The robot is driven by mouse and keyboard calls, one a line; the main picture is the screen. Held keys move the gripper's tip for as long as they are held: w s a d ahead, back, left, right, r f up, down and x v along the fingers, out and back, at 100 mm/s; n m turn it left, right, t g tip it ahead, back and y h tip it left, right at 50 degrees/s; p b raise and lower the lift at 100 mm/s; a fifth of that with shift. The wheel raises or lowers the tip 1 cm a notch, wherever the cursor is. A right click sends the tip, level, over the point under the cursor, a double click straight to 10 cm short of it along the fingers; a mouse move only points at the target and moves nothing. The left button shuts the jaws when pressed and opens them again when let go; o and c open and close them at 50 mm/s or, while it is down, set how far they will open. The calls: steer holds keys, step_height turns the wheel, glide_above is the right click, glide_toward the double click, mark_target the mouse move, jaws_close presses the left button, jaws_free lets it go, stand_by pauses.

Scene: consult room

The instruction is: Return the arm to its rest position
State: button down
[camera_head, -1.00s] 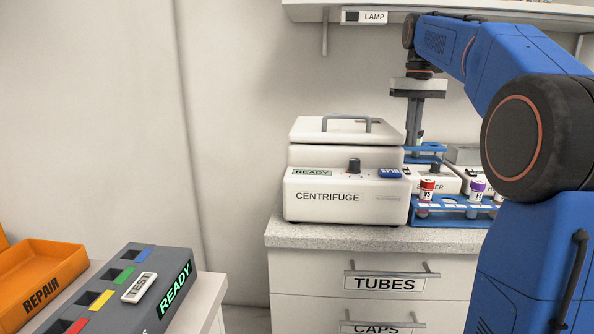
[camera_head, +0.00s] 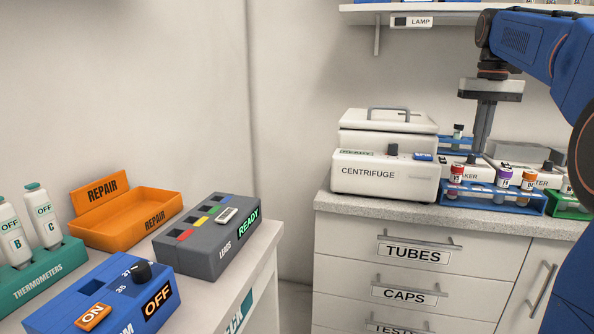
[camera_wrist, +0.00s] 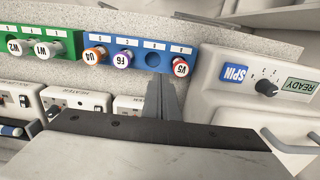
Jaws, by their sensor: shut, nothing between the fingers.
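My arm (camera_head: 540,40) reaches in from the right edge, bent over the counter. My gripper (camera_head: 484,135) points down, just right of the centrifuge (camera_head: 385,180), near a blue rack (camera_head: 455,145) at the back. Its fingers are together and empty. In the wrist view the closed fingers (camera_wrist: 170,105) lie beside the front blue tube rack (camera_wrist: 153,42), and the centrifuge (camera_wrist: 225,110) is on the right. The fingertips partly overlap the rack area there; I cannot tell whether they touch anything.
Capped tubes (camera_head: 504,176) stand in the front blue rack (camera_head: 480,196), with a green rack (camera_head: 568,206) beside it. A shelf (camera_head: 440,16) with a lamp switch hangs above. At left are an orange repair tray (camera_head: 125,225), a grey leads box (camera_head: 208,245) and a thermometer stand (camera_head: 40,275).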

steer(key=s+a+f+n+t, duration=0.1)
steer(key=s+a+f, duration=0.45)
steer(key=s, duration=0.25)
steer(key=s+a+f+n+t, duration=0.1)
steer(key=s+a+f, duration=0.45)
steer(key=s, duration=0.25)
steer(key=s+a+f+t, duration=0.1)
steer(key=s+a+f, duration=0.1)
steer(key=s+f, duration=0.5)
steer(key=s+a+f+n+t, duration=0.1)
steer(key=s+a+f, duration=0.1)
steer(key=s+f, duration=0.5)
step_height(320, 180, down, 6)
steer(key=shift+s+a+r+t, duration=0.1)
steer(key=shift+s+a+t, duration=0.2)
steer(key=shift+a+t, duration=0.1)
